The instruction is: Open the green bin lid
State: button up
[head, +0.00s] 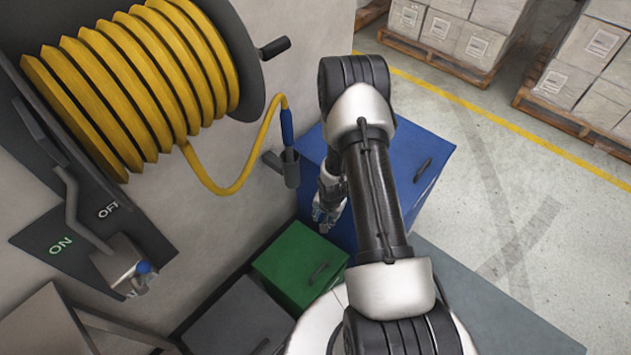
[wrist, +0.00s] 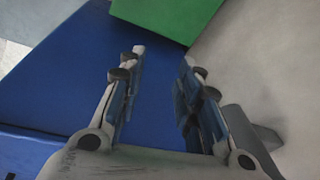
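The green bin (head: 290,258) stands low against the wall in the head view, between a blue bin and a dark grey one. Its lid is flat and looks shut, with a dark handle (head: 318,273) near its right side. In the wrist view, part of the green lid (wrist: 172,14) shows at the top edge, beyond the fingertips; its handle is out of that view. My gripper (head: 324,217) hangs over the near left part of the blue bin, apart from the green lid. In the wrist view my gripper (wrist: 163,54) is open, with nothing between its fingers.
The blue bin (head: 425,160) is beside the green one, under my arm. A dark grey bin (head: 235,320) is on the other side. A hose reel (head: 120,85), a hose nozzle holder (head: 283,168) and an ON/OFF lever (head: 75,205) project from the wall.

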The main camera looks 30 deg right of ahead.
jog(key=w+a+r+n+b, duration=0.1)
jog(key=w+r+n, duration=0.1)
jog(key=r, duration=1.4)
jog(key=shift+w+a+r+n+h+b, duration=0.15)
jog(key=shift+w+a+n+h+b, duration=0.25)
jog(key=shift+w, duration=0.25)
jog(key=shift+c, duration=0.2)
